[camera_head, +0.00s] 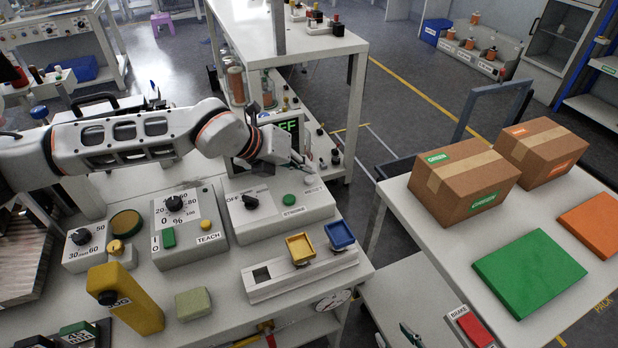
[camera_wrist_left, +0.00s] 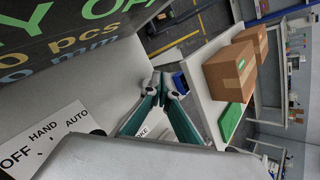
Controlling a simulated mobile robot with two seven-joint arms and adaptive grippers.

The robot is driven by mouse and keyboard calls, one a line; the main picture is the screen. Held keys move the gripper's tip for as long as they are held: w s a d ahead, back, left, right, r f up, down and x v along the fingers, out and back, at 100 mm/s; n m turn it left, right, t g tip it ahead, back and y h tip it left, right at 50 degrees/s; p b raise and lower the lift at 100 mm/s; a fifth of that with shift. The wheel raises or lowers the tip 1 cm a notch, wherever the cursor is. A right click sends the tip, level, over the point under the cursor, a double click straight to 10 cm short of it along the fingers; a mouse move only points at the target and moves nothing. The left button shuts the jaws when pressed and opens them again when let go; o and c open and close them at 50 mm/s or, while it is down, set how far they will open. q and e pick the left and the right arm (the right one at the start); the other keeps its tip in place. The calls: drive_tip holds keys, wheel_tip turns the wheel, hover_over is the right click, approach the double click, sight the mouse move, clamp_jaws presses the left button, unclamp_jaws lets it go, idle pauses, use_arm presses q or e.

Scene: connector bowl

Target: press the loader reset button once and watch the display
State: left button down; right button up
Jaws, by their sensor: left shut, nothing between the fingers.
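The loader control box (camera_head: 275,215) stands on the bench, with an OFF selector knob (camera_head: 251,201), a green STROKE button (camera_head: 289,200) and a pale reset button (camera_head: 310,180) under the word RESET. The display (camera_head: 291,128) behind it shows green letters, partly covered by my arm. In the left wrist view the display (camera_wrist_left: 70,30) shows large green letters, cut off. My left gripper (camera_head: 301,165) is shut and empty, close to the reset button and seemingly above it. In the left wrist view its teal fingers (camera_wrist_left: 163,92) meet at the tips; the button is hidden there.
A tray with yellow and blue bins (camera_head: 300,247) sits in front of the box. A TEACH panel (camera_head: 188,230) and yellow block (camera_head: 125,300) stand left. Cartons (camera_head: 464,180) and a green panel (camera_head: 528,273) lie on the right table. A small dark item at the bottom edge is unclear.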

sight(306, 179)
use_arm(q)
drive_tip(key=shift+f, duration=0.45)
use_arm(e)
drive_tip(key=shift+f, duration=0.1)
drive_tip(key=shift+d+f, duration=0.1)
use_arm(q)
drive_tip(key=shift+f, duration=0.55)
idle(0.6)
drive_tip(key=shift+r, duration=0.15)
drive_tip(key=shift+r+p, duration=0.45)
drive_tip(key=shift+r, duration=0.4)
use_arm(e)
drive_tip(key=shift+w+r, duration=0.2)
drive_tip(key=shift+r, duration=0.55)
